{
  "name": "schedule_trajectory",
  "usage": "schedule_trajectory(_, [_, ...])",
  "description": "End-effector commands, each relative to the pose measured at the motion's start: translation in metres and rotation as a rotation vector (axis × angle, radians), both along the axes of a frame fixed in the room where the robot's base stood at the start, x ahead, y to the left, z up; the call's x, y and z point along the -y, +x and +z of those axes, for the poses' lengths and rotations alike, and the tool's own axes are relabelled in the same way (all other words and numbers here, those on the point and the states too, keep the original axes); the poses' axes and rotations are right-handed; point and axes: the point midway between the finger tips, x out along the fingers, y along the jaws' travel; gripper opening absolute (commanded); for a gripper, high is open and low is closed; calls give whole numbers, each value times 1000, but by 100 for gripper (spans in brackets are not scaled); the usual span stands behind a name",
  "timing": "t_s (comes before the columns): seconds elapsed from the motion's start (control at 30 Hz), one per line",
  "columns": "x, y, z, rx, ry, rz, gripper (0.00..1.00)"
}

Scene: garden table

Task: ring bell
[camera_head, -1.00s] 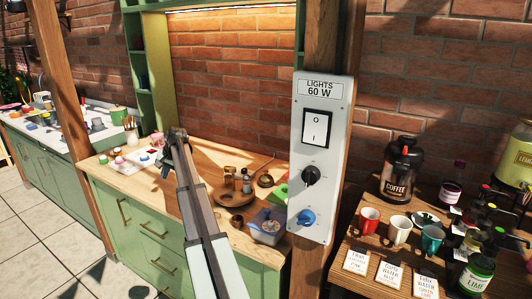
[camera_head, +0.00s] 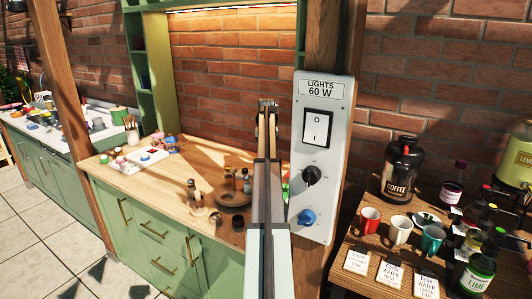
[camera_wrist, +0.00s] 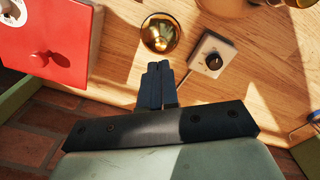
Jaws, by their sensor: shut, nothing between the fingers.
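A round, shiny brass thing (camera_wrist: 160,33), which looks like the bell, sits on the wooden worktop at the top middle of the wrist view. My gripper (camera_wrist: 158,68) is shut and empty. Its fingertips point at the brass thing and look just short of it in the picture; I cannot tell the height between them. In the head view my gripper (camera_head: 268,105) is in front of the brick wall, above the worktop. My arm covers the part of the worktop behind it there, and I cannot make out the bell in that view.
A small box with a black knob (camera_wrist: 212,61) and a cable stands right of the brass thing. A red box (camera_wrist: 55,45) stands at left. In the head view, small bottles on a round tray (camera_head: 233,200) stand left of my arm; the lights panel (camera_head: 317,150) is close on its right.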

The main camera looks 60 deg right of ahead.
Motion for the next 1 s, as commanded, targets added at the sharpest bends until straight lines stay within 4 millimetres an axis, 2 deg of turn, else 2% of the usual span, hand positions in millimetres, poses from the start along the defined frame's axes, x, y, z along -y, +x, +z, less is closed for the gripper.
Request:
schedule_trajectory(0.27, [0, 0, -11, -1, 1, 0, 0])
schedule_trajectory(0.8, [0, 0, -54, 1, 0, 0, 0])
schedule_trajectory(1.0, [0, 0, -58, 1, 0, -1, 0])
